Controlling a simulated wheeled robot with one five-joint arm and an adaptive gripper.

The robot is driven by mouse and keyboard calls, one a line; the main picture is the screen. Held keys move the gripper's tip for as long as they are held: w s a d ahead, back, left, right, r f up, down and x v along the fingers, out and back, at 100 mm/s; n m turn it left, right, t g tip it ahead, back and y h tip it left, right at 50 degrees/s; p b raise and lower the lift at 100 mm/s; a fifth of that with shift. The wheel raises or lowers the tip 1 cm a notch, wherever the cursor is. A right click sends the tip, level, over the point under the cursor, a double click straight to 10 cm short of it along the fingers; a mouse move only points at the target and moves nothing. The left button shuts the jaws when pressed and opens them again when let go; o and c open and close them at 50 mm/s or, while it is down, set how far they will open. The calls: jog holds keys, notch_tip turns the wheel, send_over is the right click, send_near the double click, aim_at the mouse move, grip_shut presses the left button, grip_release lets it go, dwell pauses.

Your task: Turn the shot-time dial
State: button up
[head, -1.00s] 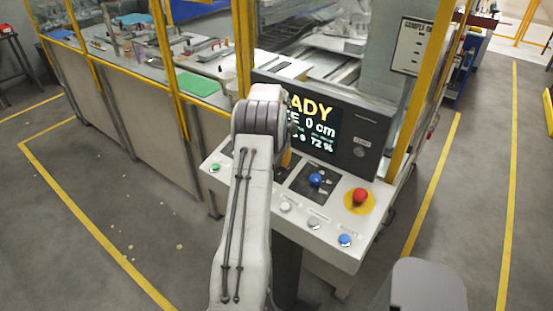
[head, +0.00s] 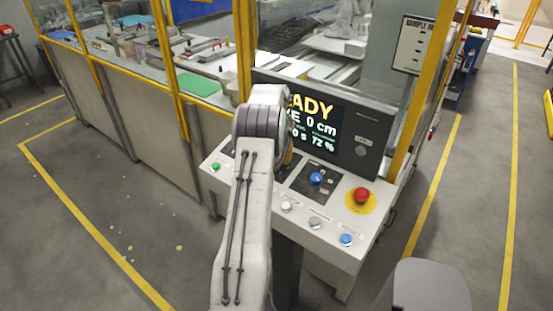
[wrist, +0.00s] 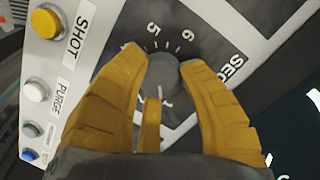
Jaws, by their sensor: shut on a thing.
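In the wrist view the shot-time dial (wrist: 158,68) is a dark round knob on a black plate marked 5, 6 and SEC. My gripper (wrist: 160,62) has its yellow fingers on either side of the knob, shut on it. A pale pointer line shows on the knob's near side.
A yellow SHOT button (wrist: 45,22) and a white PURGE button (wrist: 36,90) lie left of the dial. A blue knob (head: 316,179), a red emergency stop (head: 361,195) and a blue button (head: 346,239) sit right of my arm. Yellow-framed guarding stands behind.

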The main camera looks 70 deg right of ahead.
jog(key=o, duration=1.2)
jog(key=shift+s+d, duration=0.1)
notch_tip(320, 180, up, 12)
jog(key=a, duration=0.1)
jog(key=shift+s+a, duration=0.15)
jog(key=shift+a, duration=0.1)
jog(key=shift+f, duration=0.1)
